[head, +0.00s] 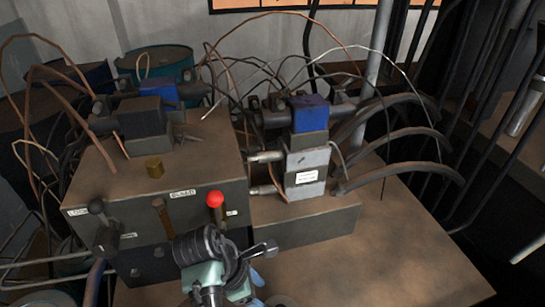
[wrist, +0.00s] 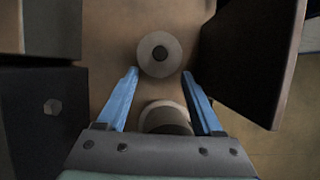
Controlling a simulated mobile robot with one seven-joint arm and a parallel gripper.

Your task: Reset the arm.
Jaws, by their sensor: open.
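My gripper (wrist: 161,72) is open in the wrist view, its two blue fingers spread apart with nothing clamped between them. A pale round disc (wrist: 147,47) with a dark centre lies on the brown tabletop just beyond the fingertips. A second round, pale-rimmed thing (wrist: 163,107) shows between the fingers, closer to the gripper's base, which hides part of it. In the head view my arm is at the bottom centre, with a bit of blue finger (head: 257,278) showing beside it; the fingertips are hidden there. A round edge (head: 281,300) shows on the table to its right, cut off by the frame.
A control box (head: 150,195) with levers, one red-knobbed (head: 215,199), stands left and behind my arm. A hydraulic block (head: 305,168) with hoses and cables stands behind. The brown tabletop (head: 400,240) is clear at the right. Dark box-like walls flank the gripper in the wrist view.

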